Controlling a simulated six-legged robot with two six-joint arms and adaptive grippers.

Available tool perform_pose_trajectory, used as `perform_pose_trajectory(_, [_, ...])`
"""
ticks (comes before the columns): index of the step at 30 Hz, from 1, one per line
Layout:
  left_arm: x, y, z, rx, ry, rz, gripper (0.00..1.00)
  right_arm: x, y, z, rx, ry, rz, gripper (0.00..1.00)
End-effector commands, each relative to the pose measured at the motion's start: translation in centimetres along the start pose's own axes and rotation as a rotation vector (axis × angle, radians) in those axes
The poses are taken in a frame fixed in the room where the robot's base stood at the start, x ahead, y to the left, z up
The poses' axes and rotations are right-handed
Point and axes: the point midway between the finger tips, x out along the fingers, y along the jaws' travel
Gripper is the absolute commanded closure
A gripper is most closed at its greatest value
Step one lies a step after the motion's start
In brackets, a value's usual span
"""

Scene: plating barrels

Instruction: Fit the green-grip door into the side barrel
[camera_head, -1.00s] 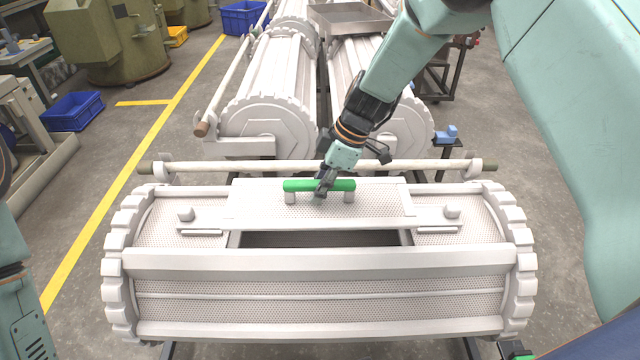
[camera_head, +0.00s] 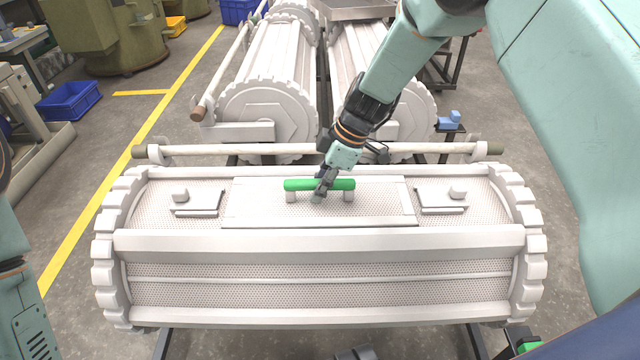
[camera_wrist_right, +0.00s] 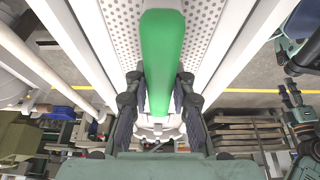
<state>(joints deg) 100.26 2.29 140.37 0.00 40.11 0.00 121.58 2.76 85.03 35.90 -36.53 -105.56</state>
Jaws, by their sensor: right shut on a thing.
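The side barrel (camera_head: 318,241) lies crosswise in front of me, pale and perforated, with toothed end rings. The door (camera_head: 255,206), a pale perforated panel with a green grip (camera_head: 298,185), lies over the barrel's opening, between two small latch plates (camera_head: 197,203) (camera_head: 440,200). No dark gap shows along its front edge; whether it is fully seated I cannot tell. My right gripper (camera_head: 323,188) is shut on the green grip near its middle. In the right wrist view the fingers (camera_wrist_right: 160,85) flank the green grip (camera_wrist_right: 162,45).
A pale rod (camera_head: 300,150) runs behind the side barrel. Two more barrels (camera_head: 270,92) (camera_head: 402,128) stand farther back, with a metal tray (camera_head: 355,10) above. A blue crate (camera_head: 68,100) sits on the floor at left.

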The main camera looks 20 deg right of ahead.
Motion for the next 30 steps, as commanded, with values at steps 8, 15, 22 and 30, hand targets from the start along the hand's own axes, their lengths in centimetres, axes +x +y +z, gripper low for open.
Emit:
perform_pose_trajectory(8, [0.77, -0.01, 0.0, 0.0, 0.0, 0.0, 0.6, 0.76, 0.08, 0.28, -0.001, 0.001, 0.002, 1.0])
perform_pose_trajectory(15, [0.71, 0.0, 0.0, 0.0, 0.0, 0.0, 0.6, 0.71, 0.08, 0.26, -0.001, 0.001, 0.002, 0.75])
perform_pose_trajectory(22, [0.72, 0.0, 0.0, 0.0, 0.0, 0.0, 0.6, 0.75, 0.04, 0.29, 0.0, 0.001, 0.001, 0.55])
perform_pose_trajectory(30, [0.72, 0.0, -0.01, 0.0, 0.0, 0.0, 0.6, 0.78, 0.01, 0.32, 0.0, 0.0, 0.0, 0.51])
